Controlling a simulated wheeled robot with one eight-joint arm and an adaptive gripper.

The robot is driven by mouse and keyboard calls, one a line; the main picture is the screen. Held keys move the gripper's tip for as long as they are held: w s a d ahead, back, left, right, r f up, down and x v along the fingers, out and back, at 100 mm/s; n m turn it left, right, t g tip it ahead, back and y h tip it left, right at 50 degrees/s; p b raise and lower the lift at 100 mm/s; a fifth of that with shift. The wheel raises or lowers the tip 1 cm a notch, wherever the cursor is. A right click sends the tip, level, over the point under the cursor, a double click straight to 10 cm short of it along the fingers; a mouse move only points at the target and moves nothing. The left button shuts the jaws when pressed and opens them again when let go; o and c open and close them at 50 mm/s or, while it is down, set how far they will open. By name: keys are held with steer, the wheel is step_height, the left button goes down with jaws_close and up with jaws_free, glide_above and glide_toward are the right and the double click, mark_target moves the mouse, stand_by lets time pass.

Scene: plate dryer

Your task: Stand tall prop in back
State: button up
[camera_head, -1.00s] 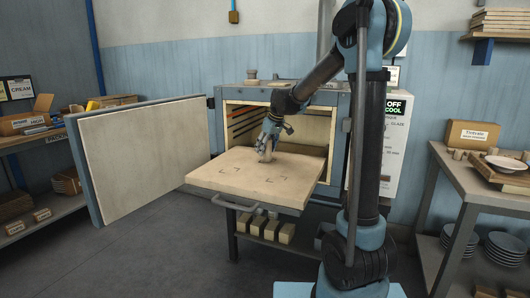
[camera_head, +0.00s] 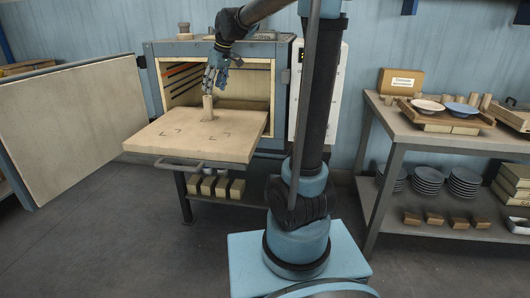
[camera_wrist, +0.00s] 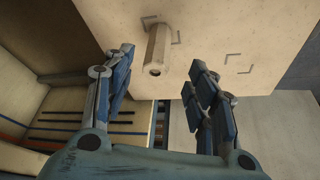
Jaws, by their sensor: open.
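The tall prop (camera_head: 208,108) is a pale post standing upright on the pulled-out shelf board (camera_head: 178,143), at its back part near the kiln mouth. The wrist view shows the prop (camera_wrist: 157,48) with a dark hole in its near end and corner marks (camera_wrist: 165,28) beside its base. My gripper (camera_head: 212,88) is just above the prop's top. In the wrist view my gripper (camera_wrist: 158,72) has its fingers spread wide on both sides of the prop, with gaps visible.
The kiln (camera_head: 228,82) stands open behind the board, its door (camera_head: 75,125) swung out left. The board's front carries empty corner marks. A worktable (camera_head: 445,150) at right holds a box (camera_head: 400,82), bowls and several short posts. Blocks (camera_head: 208,186) lie below the board.

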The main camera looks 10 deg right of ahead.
steer(key=s+d+f+m, duration=0.1)
steer(key=s+d+f, duration=0.1)
steer(key=s+d, duration=0.2)
steer(key=s+d+f+m+h, duration=0.1)
steer(key=s+d, duration=0.3)
steer(key=s, duration=0.4)
steer(key=s+d+f+m, duration=0.2)
steer(key=s+d+f, duration=0.1)
steer(key=s, duration=0.3)
steer(key=shift+s+d+f+h, duration=0.1)
steer(key=shift+d+f+h, duration=0.1)
steer(key=shift+d, duration=0.25)
steer(key=shift+s+d+f+h, duration=0.1)
steer(key=shift+d+f, duration=0.1)
steer(key=shift+d, duration=0.25)
steer(key=s+d+f+m, duration=0.2)
steer(key=s+d+f, duration=0.2)
steer(key=s+f, duration=0.3)
steer(key=s+d+f+m+h, duration=0.1)
steer(key=s+d+f+m, duration=0.2)
steer(key=s+f, duration=0.5)
steer(key=s, duration=0.3)
steer(key=shift+d+g+h, duration=0.3)
steer(key=shift+d+g, duration=0.1)
steer(key=shift+s+f, duration=0.1)
